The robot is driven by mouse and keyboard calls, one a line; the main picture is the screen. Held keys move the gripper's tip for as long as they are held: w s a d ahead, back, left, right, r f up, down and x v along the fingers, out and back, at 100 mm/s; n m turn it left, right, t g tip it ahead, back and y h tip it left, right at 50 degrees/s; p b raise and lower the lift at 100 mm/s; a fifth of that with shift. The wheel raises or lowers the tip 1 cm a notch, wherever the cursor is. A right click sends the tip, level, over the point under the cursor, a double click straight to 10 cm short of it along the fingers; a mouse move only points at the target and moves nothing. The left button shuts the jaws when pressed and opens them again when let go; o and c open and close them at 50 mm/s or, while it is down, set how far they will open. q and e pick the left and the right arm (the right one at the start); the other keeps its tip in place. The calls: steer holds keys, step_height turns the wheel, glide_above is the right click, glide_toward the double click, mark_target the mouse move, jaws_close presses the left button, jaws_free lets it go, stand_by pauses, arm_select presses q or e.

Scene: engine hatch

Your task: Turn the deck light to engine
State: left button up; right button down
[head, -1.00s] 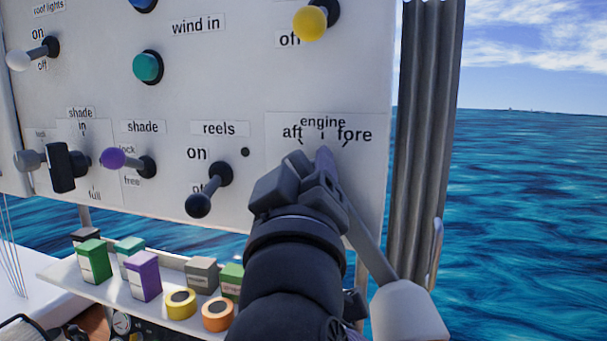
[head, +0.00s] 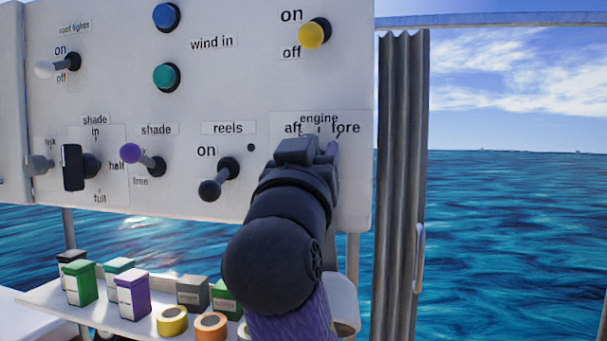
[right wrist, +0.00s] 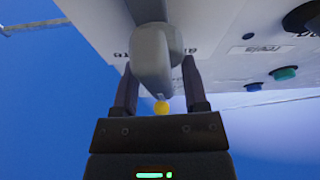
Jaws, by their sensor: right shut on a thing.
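The selector plate (head: 350,190) on the lower right of the white panel carries the words aft, engine and fore, with engine at the top middle. No deck light label is readable. My right gripper (head: 313,150) covers the selector's knob in the head view. In the right wrist view the grey knob (right wrist: 155,55) stands between the two dark fingers of my right gripper (right wrist: 160,85), which is shut on it. I cannot tell which word the knob points at, as my gripper hides it. My left gripper is not in view.
Left of the selector are the reels lever (head: 218,180), the purple shade lever (head: 142,158) and a black shade knob (head: 74,167). A yellow knob (head: 312,35) sits above. A shelf (head: 45,295) below holds several boxes and tape rolls. A grey curtain (head: 401,150) hangs at right.

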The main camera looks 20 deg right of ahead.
steer(key=shift+f+m+g+h+b, duration=0.15)
steer(key=shift+m+g+h+b, duration=0.15)
steer(key=shift+m, duration=0.4)
steer(key=shift+c, duration=2.4)
jaws_free()
steer(key=shift+s+a+f+b, duration=0.15)
steer(key=shift+s+b, duration=0.1)
steer(key=shift+b, duration=0.05)
steer(key=b+v, duration=0.4)
steer(key=v, duration=0.5)
steer(key=shift+s, duration=0.1)
